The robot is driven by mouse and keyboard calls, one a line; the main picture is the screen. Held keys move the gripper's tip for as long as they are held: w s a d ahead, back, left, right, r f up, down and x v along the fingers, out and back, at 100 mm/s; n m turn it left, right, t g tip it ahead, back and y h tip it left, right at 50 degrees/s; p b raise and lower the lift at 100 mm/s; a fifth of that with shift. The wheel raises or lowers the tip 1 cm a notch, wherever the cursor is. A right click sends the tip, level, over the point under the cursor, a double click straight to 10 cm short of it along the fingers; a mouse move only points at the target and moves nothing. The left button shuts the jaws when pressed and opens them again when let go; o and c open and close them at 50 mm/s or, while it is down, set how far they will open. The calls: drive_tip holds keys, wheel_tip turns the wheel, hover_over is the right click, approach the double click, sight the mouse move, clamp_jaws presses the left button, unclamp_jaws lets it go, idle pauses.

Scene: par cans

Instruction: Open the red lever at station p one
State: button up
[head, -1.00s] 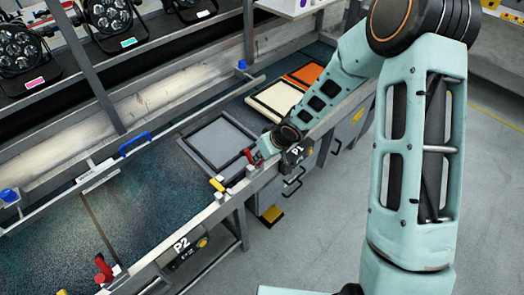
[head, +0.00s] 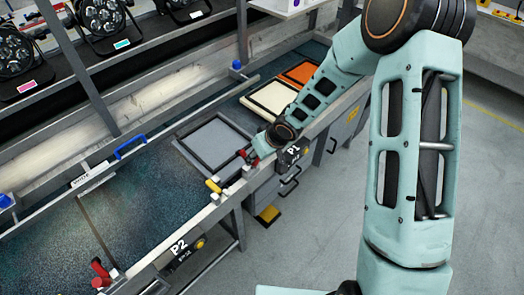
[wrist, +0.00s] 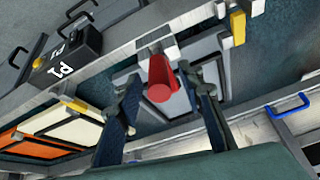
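The red lever (wrist: 160,78) at station P1 points toward the wrist camera, its round end facing me. In the head view the red lever (head: 252,159) shows as a small red piece on the rail, left of the P1 sign (head: 294,151). The sign also shows in the wrist view (wrist: 62,66). My gripper (wrist: 161,82) is open, with one dark finger on each side of the lever. I cannot tell whether either finger touches it. In the head view my gripper (head: 256,150) is small and partly hidden by my own arm.
A yellow piece (head: 213,186) sits on the rail left of the lever. Another red lever (head: 101,272) stands near the P2 sign (head: 180,247). A grey framed panel (head: 216,142) lies behind the rail, with cream (head: 270,98) and orange (head: 303,72) panels farther along.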

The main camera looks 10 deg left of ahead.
drive_tip(key=v, duration=1.1)
drive_tip(key=shift+r, duration=0.25)
drive_tip(key=shift+d, duration=0.15)
idle(0.3)
